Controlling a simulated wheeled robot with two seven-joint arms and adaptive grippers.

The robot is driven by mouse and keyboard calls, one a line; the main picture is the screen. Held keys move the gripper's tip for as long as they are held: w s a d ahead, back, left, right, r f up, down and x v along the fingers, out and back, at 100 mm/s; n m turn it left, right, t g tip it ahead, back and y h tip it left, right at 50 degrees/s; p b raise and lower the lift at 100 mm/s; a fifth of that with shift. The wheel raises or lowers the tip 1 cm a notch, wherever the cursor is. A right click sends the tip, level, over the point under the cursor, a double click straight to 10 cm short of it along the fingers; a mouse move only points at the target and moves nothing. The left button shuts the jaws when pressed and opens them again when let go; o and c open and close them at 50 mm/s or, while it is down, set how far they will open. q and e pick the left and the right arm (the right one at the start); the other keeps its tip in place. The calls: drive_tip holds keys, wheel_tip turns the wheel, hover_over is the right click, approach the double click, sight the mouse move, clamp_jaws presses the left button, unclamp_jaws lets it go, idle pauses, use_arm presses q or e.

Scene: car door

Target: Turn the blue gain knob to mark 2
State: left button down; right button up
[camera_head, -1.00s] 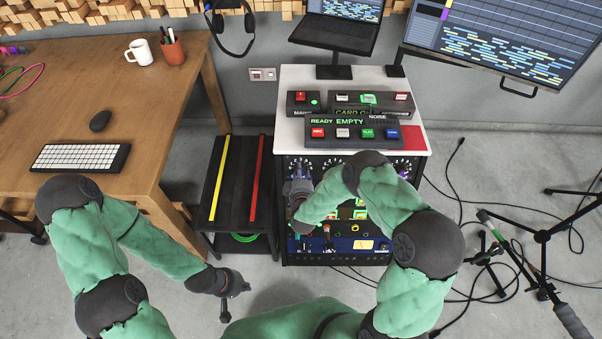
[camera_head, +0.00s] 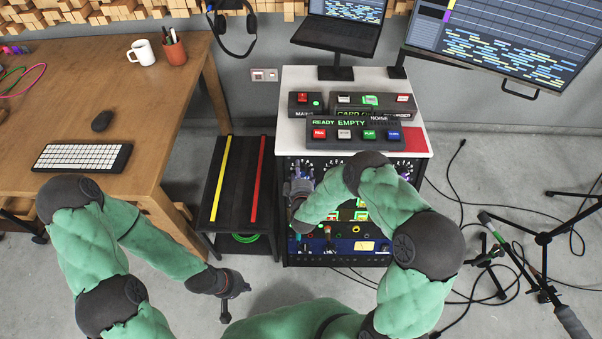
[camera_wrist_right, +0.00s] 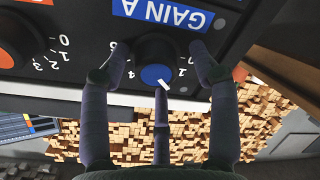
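The blue gain knob (camera_wrist_right: 155,75) fills the middle of the right wrist view, under an upside-down blue "GAIN A" label (camera_wrist_right: 165,14). It has a black skirt and a white pointer aimed down and to the right in that view. Printed marks sit around it, some hidden by a finger. My right gripper (camera_wrist_right: 160,70) has a finger on each side of the knob, with narrow gaps showing; it is at the rack front in the head view (camera_head: 298,188). My left gripper (camera_head: 236,298) is open and empty, low over the floor.
An orange knob (camera_wrist_right: 15,50) sits beside the blue one. The rack (camera_head: 287,225) carries a white top with button boxes (camera_head: 352,134). A black stand (camera_head: 236,185) and wooden desk (camera_head: 110,90) stand left. A tripod (camera_head: 541,238) and cables are right.

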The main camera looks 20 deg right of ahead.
drive_tip(key=shift+s, duration=0.2)
drive_tip(key=v, duration=1.1)
drive_tip(key=shift+s, duration=0.3)
drive_tip(key=shift+r, duration=0.15)
